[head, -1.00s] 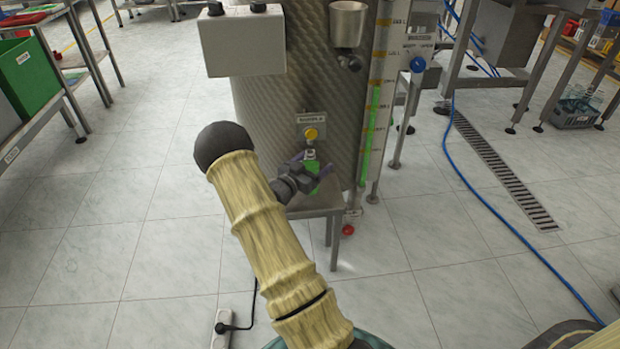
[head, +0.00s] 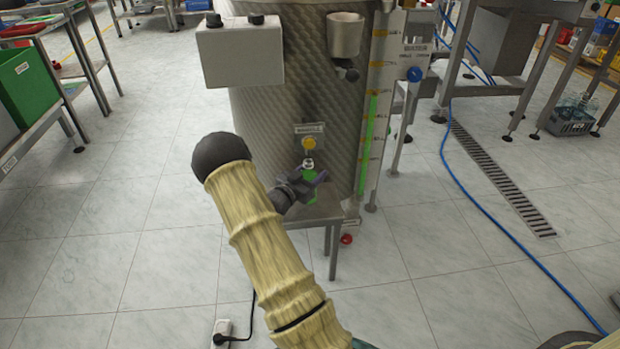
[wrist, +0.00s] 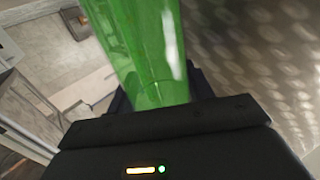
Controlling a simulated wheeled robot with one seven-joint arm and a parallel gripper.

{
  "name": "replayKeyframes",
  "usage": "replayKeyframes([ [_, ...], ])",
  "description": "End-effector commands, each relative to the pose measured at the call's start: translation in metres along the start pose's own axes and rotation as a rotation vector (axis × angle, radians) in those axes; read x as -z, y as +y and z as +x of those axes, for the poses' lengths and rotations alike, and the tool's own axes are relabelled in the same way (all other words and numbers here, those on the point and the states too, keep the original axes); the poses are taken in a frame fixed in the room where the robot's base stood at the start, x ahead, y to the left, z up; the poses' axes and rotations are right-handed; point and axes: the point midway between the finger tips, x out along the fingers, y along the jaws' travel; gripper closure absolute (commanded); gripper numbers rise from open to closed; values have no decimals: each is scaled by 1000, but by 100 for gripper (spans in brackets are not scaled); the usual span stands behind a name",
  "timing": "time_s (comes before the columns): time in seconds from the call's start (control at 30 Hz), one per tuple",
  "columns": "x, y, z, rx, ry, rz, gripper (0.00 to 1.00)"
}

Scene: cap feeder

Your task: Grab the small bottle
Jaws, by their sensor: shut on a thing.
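The small green bottle (head: 311,175) is upright at the small metal stand in front of the tank, just under the yellow sample button. My gripper (head: 313,183) is shut on the bottle, with its fingers around the bottle's body. In the wrist view the green translucent bottle (wrist: 150,50) rises from between the fingers, and its top is out of the picture. Whether the bottle's base touches the stand cannot be told, as my gripper partly hides it.
The stand (head: 322,212) is close below my gripper. The textured metal tank (head: 270,115) is right behind it, with the yellow button (head: 309,143) above the bottle. A blue hose (head: 480,215) and a drain grate (head: 500,178) lie on the floor at right.

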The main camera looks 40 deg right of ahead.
Motion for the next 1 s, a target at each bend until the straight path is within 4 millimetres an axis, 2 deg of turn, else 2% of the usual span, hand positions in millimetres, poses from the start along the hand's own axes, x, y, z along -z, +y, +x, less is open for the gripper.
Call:
replayKeyframes([
  [0.23,21,0,-1,0,1,1,83],
  [0.37,18,-1,-32,4,-2,-3,83],
  [0.6,19,-1,-99,5,-1,-5,83],
  [0.8,18,-1,-149,4,-1,-3,83],
  [1.0,16,0,-176,1,0,0,83],
])
